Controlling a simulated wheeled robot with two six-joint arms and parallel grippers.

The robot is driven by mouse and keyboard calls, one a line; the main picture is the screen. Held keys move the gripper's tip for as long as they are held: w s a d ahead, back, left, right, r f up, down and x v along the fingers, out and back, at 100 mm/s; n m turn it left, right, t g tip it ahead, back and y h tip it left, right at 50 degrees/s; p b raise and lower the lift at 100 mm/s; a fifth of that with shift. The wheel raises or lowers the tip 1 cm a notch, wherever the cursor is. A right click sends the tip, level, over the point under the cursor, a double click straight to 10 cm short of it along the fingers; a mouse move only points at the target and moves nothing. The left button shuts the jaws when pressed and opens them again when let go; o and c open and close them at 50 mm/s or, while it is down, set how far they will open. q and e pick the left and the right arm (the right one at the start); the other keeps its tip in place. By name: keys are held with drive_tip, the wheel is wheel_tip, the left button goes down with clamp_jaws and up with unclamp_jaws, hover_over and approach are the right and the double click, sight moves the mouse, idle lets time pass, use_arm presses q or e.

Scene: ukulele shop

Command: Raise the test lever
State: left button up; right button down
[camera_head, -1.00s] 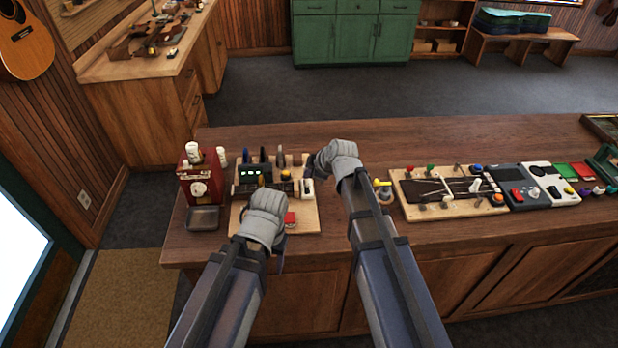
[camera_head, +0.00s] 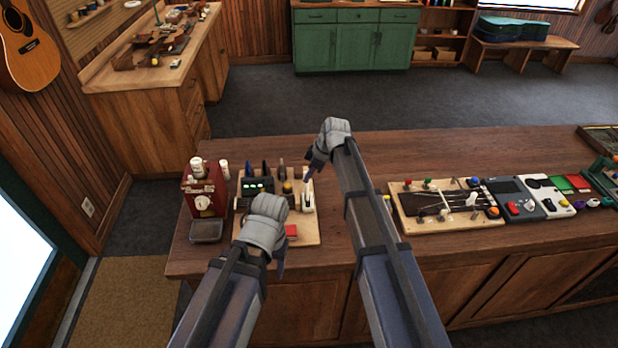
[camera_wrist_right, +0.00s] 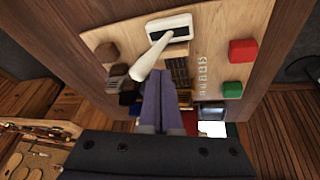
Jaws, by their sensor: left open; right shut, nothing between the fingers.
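The white test lever (camera_head: 307,198) stands at the right side of a light wooden board (camera_head: 307,236) on the counter. In the right wrist view the lever (camera_wrist_right: 149,61) slants out of a white plate with a dark slot, its thick end towards the lower left. My right gripper (camera_head: 309,176) is shut and empty just above the lever. In the wrist view its purple fingers (camera_wrist_right: 160,85) end beside the lever's thick end; I cannot tell whether they touch. My left gripper (camera_head: 268,228) hangs over the board's front part, its fingertips mostly hidden.
A red box (camera_head: 203,197) with white knobs stands left of the board, with a grey tray (camera_head: 206,231) before it. A red button (camera_head: 291,231) sits on the board. Another control board (camera_head: 450,223) lies to the right. The counter behind is clear.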

drive_tip(key=shift+w, duration=0.55)
drive_tip(key=shift+s+r, duration=0.1)
use_arm(q)
wheel_tip(320, 180, up, 11)
drive_tip(key=d+p, duration=0.1)
drive_tip(key=p, duration=1)
drive_tip(key=shift+s, duration=0.15)
use_arm(e)
drive_tip(key=s+a+v, duration=0.1)
drive_tip(key=s+v, duration=0.1)
drive_tip(key=v, duration=1)
use_arm(q)
drive_tip(key=shift+d, duration=0.1)
use_arm(e)
drive_tip(key=shift+s, duration=0.1)
